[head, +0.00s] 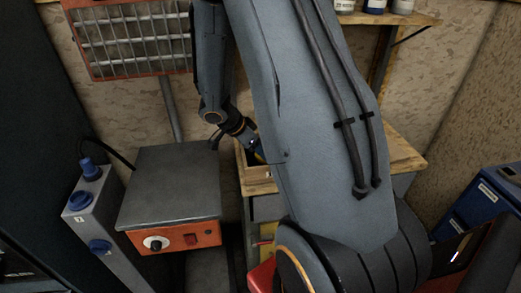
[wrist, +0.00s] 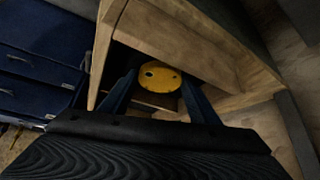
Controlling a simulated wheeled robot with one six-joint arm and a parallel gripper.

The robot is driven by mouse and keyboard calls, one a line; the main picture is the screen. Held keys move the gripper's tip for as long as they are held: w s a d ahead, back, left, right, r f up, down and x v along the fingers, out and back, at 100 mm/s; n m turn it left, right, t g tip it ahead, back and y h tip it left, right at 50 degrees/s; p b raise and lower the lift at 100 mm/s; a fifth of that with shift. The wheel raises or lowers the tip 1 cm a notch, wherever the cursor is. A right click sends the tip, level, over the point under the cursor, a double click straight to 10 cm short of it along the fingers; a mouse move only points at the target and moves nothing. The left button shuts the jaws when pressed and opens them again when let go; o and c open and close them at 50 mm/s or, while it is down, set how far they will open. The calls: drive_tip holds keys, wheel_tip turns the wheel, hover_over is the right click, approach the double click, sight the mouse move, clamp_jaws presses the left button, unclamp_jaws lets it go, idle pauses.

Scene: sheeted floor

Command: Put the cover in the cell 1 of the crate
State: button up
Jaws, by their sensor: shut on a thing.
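The cover is a round yellow disc with a dark hole near one edge (wrist: 160,76). My gripper (wrist: 161,85) is shut on it, with one dark finger on each side in the wrist view. A wooden crate (wrist: 185,42) shows close around and beyond the fingers, with pale walls and a dark interior. In the head view only a part of the crate (head: 257,174) shows beside my arm.
The crate is on a wood-topped bench (head: 402,152). A grey box with an orange front (head: 170,195) and a grey post with blue knobs (head: 93,205) stand to the left. Blue cases (head: 485,205) are at the right. A shelf with bottles (head: 385,18) is above.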

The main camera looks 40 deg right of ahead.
drive_tip(key=shift+f+b, duration=0.15)
drive_tip(key=shift+b, duration=0.15)
drive_tip(key=o, duration=1.2)
